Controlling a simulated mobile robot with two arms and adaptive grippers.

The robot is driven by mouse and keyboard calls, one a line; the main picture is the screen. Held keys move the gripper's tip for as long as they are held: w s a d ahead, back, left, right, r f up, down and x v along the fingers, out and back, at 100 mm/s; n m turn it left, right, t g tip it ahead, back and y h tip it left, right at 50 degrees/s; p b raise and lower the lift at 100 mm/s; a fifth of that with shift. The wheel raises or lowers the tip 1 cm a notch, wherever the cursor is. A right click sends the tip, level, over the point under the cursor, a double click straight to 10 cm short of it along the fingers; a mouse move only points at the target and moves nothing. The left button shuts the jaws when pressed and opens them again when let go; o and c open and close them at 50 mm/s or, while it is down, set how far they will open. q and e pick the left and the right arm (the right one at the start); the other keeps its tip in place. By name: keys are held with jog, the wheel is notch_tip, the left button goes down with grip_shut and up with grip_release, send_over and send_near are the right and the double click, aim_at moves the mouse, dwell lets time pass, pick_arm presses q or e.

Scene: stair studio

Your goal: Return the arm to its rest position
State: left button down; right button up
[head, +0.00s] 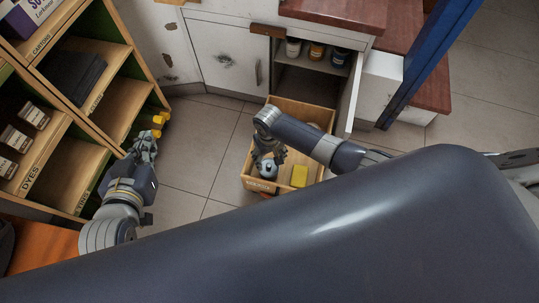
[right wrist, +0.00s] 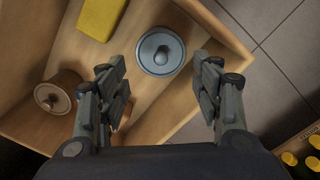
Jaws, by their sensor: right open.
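My right gripper (head: 267,158) hangs over a wooden crate (head: 258,184) on the floor in the head view. Inside the crate are a grey round lidded piece with a knob (right wrist: 161,51), a brown round piece with a knob (right wrist: 58,92) and a yellow block (right wrist: 101,17). The yellow block (head: 299,176) also shows in the head view. My left gripper (head: 145,147) is near the shelf at left; its finger opening is too small to read.
A labelled wooden shelf unit (head: 110,105) stands at left, with yellow-topped items at its right end. A white cabinet (head: 222,58) and an open compartment with several jars (head: 316,51) are at the back. Tiled floor (head: 205,140) is free between shelf and crate.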

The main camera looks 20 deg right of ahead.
pick_arm(q)
jog(key=shift+s+a+f, duration=0.1)
jog(key=shift+s+f, duration=0.05)
jog(key=shift+f, duration=0.1)
pick_arm(e)
grip_shut()
dwell(0.6)
dwell(0.6)
pick_arm(q)
jog(key=shift+t, duration=0.9)
jog(key=shift+w+d+r+b, duration=0.15)
jog(key=shift+w+r, duration=0.2)
jog(key=shift+r, duration=0.25)
jog(key=shift+w+d+r+b, duration=0.2)
jog(key=shift+w+r, duration=0.15)
jog(key=shift+r, duration=0.3)
jog(key=shift+w+d+r+b, duration=0.15)
jog(key=shift+w+r, duration=0.2)
jog(key=shift+r, duration=0.25)
pick_arm(e)
jog(key=shift+f, duration=0.6)
